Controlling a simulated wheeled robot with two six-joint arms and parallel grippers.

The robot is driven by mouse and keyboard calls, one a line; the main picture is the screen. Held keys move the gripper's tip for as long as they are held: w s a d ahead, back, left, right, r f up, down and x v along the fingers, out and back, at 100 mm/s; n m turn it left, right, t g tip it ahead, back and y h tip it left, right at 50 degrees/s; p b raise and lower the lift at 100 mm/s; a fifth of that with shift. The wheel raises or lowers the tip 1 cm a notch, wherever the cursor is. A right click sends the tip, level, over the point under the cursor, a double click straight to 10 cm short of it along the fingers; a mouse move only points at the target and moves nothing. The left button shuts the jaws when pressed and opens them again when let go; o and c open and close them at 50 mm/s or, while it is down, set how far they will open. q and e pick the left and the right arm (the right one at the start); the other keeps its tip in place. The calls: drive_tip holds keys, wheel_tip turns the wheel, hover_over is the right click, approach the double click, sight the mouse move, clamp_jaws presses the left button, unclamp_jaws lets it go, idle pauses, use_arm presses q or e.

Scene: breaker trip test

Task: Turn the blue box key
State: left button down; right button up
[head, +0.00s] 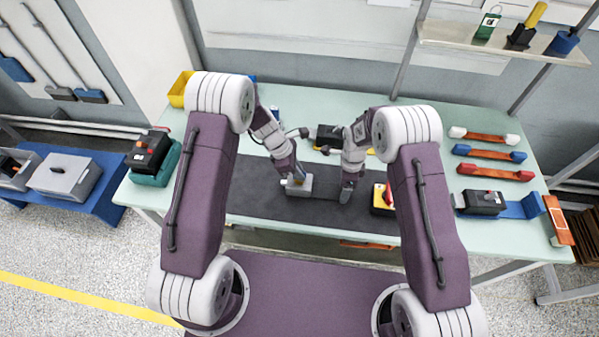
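A small light grey box (299,188) sits on the dark mat in the middle of the table. My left gripper (294,177) reaches down onto this box, with a small yellowish part beside its fingertips. The fingers are too small to tell whether they are open or hold anything. My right gripper (347,194) points down over the mat just right of the grey box, and its opening cannot be made out. A small blue thing (274,113) shows partly behind my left arm. I cannot make out a blue box with a key.
Coloured handled bars (490,154) and a black box (481,202) lie at right. A dark box (149,152) stands at left.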

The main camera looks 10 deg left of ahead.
use_arm(q)
drive_tip(key=shift+m+g, duration=0.3)
drive_tip(key=shift+m, duration=0.4)
drive_tip(key=c, duration=1.5)
unclamp_jaws()
drive_tip(key=shift+c, duration=0.2)
drive_tip(key=v, duration=1.2)
use_arm(e)
drive_tip(key=o, duration=2)
